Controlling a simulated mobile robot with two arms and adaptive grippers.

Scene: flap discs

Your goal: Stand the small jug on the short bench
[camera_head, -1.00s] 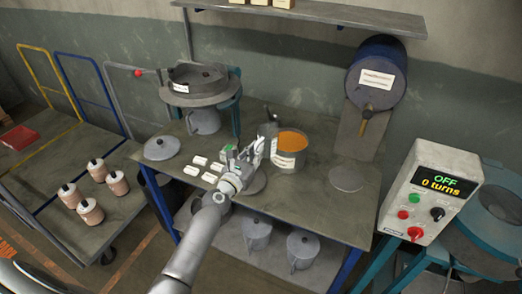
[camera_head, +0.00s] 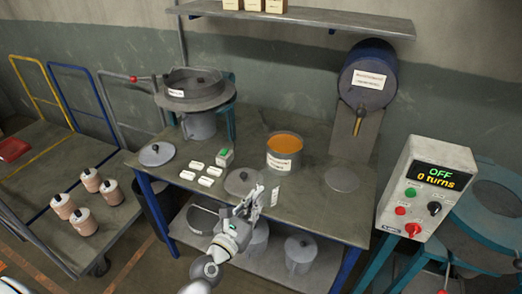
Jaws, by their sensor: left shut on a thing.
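My left gripper (camera_head: 258,195) is shut in front of the short bench (camera_head: 318,210), near its front edge. It holds a small pale grey thing (camera_head: 275,196), apparently the small jug, largely hidden by the fingers. I cannot tell whether it touches the bench top. My right gripper is not in view.
The bench top holds a tin of orange stuff (camera_head: 284,155), a round lid (camera_head: 156,154), two flat grey discs, several white blocks and a pot-like machine (camera_head: 192,95). Grey lidded jugs (camera_head: 300,252) stand on the lower shelf. A control box (camera_head: 428,190) stands at right.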

